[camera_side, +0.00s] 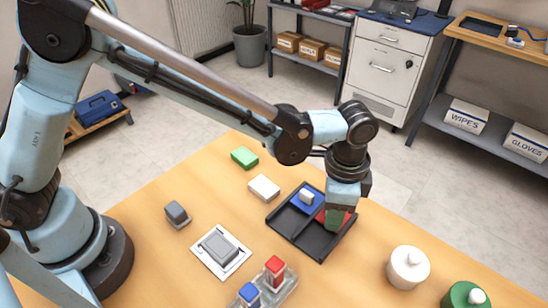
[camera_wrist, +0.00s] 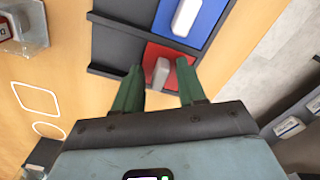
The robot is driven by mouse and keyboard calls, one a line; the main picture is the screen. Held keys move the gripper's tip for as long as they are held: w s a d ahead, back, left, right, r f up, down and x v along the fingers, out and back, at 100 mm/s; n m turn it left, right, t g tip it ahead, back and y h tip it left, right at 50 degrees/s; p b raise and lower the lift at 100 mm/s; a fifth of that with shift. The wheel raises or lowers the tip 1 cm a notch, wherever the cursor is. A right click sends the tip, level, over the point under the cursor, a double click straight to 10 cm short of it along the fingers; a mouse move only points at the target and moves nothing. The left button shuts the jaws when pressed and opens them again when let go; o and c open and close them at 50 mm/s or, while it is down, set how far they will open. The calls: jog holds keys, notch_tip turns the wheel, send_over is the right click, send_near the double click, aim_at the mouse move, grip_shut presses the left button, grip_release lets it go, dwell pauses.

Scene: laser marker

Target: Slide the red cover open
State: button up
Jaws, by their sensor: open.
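A black tray frame (camera_side: 284,226) holds a blue cover (camera_side: 305,199) and a red cover (camera_side: 320,214), each in its own lane. The blue cover has a white handle, seen also in the wrist view (camera_wrist: 186,16). In the wrist view the red cover (camera_wrist: 152,52) sits at the tray's near-right end, with a pale handle (camera_wrist: 161,72) standing on it. My gripper (camera_side: 337,221) is over the red cover, hiding much of it in the side view. Its green fingers (camera_wrist: 159,68) are open, one on each side of the pale handle. Whether they touch it cannot be told.
A white block (camera_side: 264,187) and a green block (camera_side: 244,157) lie behind the tray. A grey switch on a white plate (camera_side: 221,250) and red and blue buttons (camera_side: 274,266) stand left and in front. A white jar (camera_side: 408,266) and a green jar (camera_side: 466,296) stand right.

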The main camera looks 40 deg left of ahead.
aim_at(315, 243)
jog(key=shift+f, duration=0.2)
jog(key=c, duration=0.3)
jog(key=shift+s+d, duration=0.15)
jog(key=shift+s, duration=2.8)
jog(key=o, duration=0.5)
jog(key=shift+o, duration=0.4)
notch_tip(315, 243, up, 7)
jog(key=shift+w+r, duration=0.1)
jog(key=shift+a, duration=0.2)
jog(key=a+r+n+t, duration=0.1)
jog(key=a+n, duration=0.3)
jog(key=a, duration=0.5)
jog(key=s+a+r+n+t, duration=0.1)
jog(key=a+r+n+t, duration=0.1)
jog(key=a, duration=0.7)
jog(key=a+r+n+t, duration=0.2)
jog(key=a+n+t, duration=0.2)
jog(key=a, duration=0.5)
jog(key=shift+s+r+n, duration=0.15)
jog(key=shift+s+n, duration=0.15)
jog(key=shift+n, duration=0.7)
